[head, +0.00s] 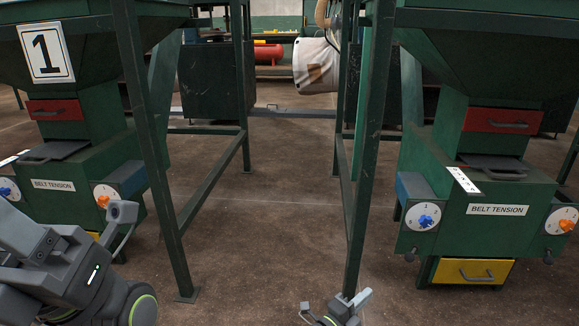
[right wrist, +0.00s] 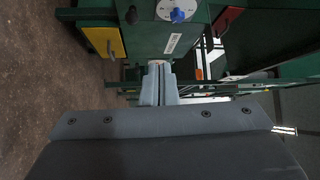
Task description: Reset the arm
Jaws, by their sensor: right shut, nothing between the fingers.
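My right gripper (right wrist: 157,68) shows in the right wrist view with its two pale grey fingers together and nothing between them. In the head view its top (head: 350,303) shows at the bottom edge, low in front of the floor, and the rest is cut off. It is apart from the green machines. My left arm (head: 60,265) comes in at the bottom left of the head view, folded close to me and in front of the left machine. I cannot make out its gripper's fingers.
A green machine (head: 480,235) with dials, a red handle panel and a yellow drawer (head: 472,271) stands at right. A similar machine marked 1 (head: 47,52) stands at left. Green frame legs (head: 371,140) rise near my right gripper. The brown floor (head: 270,215) between is clear. A white bag (head: 314,66) hangs behind.

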